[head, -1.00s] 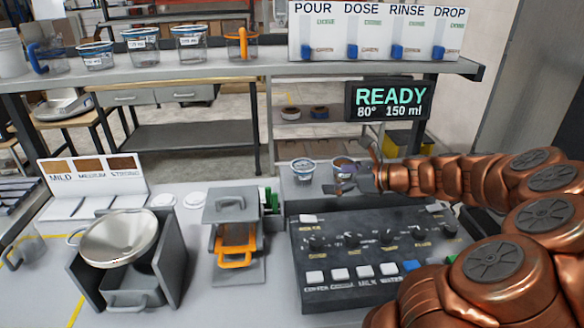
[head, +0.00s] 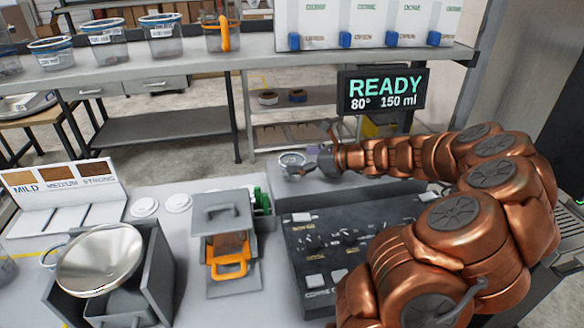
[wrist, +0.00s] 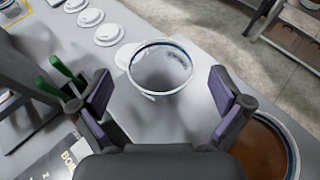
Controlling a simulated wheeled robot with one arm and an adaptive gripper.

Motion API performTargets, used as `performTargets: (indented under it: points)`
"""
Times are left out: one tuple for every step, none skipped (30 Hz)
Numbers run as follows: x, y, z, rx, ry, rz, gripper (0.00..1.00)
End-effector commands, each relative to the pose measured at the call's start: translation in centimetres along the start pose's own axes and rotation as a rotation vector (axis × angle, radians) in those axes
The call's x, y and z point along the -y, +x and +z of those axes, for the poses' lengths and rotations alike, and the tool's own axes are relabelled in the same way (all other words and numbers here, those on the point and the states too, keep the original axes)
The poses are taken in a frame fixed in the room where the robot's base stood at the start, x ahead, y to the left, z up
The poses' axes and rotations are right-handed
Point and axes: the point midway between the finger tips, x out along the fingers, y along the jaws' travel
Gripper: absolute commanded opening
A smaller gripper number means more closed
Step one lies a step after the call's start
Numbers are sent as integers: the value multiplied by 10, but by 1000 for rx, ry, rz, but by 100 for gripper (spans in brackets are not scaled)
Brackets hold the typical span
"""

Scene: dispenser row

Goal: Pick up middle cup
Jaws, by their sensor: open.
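A clear, empty-looking cup (head: 291,159) with a blue-banded rim stands upright on the grey counter behind the control panel. In the wrist view the same cup (wrist: 161,72) stands just ahead of my gripper (wrist: 161,90), roughly centred between the two spread fingers, with gaps on both sides. In the head view my gripper (head: 312,167) is at the cup's right side. A second cup (wrist: 262,150) with brown contents shows partly at the lower right of the wrist view, outside the right finger. My gripper and arm hide it in the head view.
Green handles (wrist: 55,75) stand left of my gripper. White round lids (wrist: 108,34) lie beyond them. The button panel (head: 330,245) is in front, under my arm. A READY display (head: 385,92) stands behind. Several labelled cups (head: 108,40) are on the back shelf.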

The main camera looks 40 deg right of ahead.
Motion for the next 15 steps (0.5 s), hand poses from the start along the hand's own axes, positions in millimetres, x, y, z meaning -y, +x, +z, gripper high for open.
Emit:
performTargets:
  points:
    - [-1, 7, 2, 0, 2, 5, 100]
    - [-1, 10, 2, 0, 2, 5, 100]
    - [-1, 15, 2, 1, 1, 4, 100]
    - [0, 18, 2, 1, 1, 3, 100]
    - [0, 21, 2, 1, 0, 2, 100]
    - [0, 24, 1, 1, 0, 0, 100]
    - [1, 26, 1, 1, 0, -1, 100]
    - [1, 27, 1, 0, 0, -2, 100]
    - [1, 29, 1, 0, -1, -2, 100]
    - [1, 30, 0, 0, -1, -3, 100]
    - [1, 31, 0, 0, -1, -3, 100]
    - [1, 32, 0, 0, 0, -4, 100]
    - [1, 32, 0, 0, 0, -4, 100]
    - [2, 32, 0, 0, 0, -4, 100]
    - [2, 32, 0, 0, 0, -4, 100]
